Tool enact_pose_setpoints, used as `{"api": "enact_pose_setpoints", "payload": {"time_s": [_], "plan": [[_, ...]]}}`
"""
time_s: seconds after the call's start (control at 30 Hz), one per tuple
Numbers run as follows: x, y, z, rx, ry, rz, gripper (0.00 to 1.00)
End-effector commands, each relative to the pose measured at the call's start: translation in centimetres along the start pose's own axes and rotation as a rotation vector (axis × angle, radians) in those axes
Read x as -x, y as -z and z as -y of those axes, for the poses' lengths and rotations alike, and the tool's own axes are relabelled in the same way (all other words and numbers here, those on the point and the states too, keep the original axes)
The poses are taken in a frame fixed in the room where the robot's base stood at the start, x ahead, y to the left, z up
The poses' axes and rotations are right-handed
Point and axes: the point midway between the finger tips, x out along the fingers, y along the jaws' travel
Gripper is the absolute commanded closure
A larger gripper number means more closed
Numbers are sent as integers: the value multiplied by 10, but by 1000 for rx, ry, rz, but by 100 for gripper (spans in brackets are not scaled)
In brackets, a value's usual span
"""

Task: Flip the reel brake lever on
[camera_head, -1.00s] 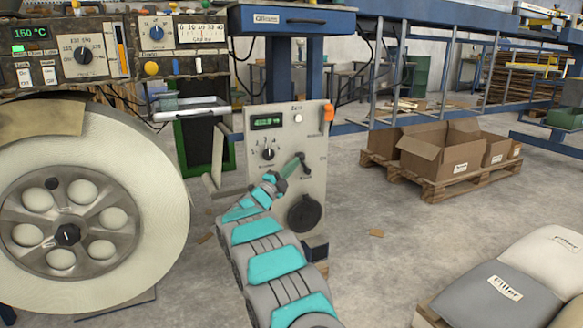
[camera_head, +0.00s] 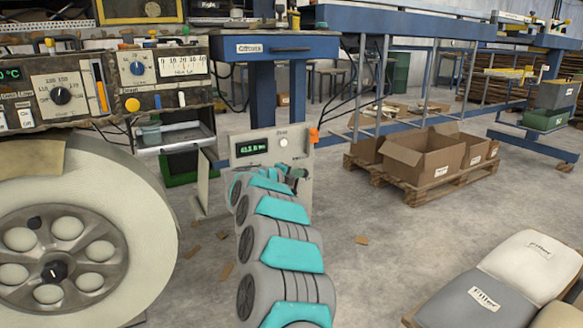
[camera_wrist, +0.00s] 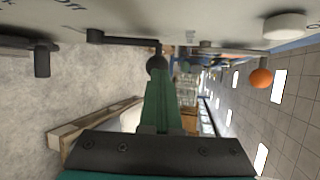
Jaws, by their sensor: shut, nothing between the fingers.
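The reel brake panel (camera_head: 303,162) is a pale upright plate with a green digital display (camera_head: 251,147) and an orange piece at its top corner. In the wrist view its face runs along the top. A dark lever (camera_wrist: 125,40) with a round ball end (camera_wrist: 157,64) stands out from it. My gripper (camera_wrist: 157,78) has its green fingers shut and empty, with the tips right at the ball end; I cannot tell whether they touch. In the head view my gripper (camera_head: 292,176) is at the panel, and my arm hides most of the panel's lower part and the lever.
A large white reel (camera_head: 145,200) stands at the left under a control console (camera_head: 120,80). A blue-legged table (camera_head: 275,48) is behind the panel. Cardboard boxes (camera_head: 425,160) sit on a pallet at the right. Filler sacks (camera_head: 500,290) lie front right.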

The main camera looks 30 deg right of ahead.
Motion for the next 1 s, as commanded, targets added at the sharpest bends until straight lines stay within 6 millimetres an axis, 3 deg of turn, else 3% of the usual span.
{"api": "enact_pose_setpoints", "payload": {"time_s": [0.5, 1.0], "plan": [[-30, 14, 9, 2, 2, -2, 100], [-38, 17, 10, 2, 4, 0, 100]]}}
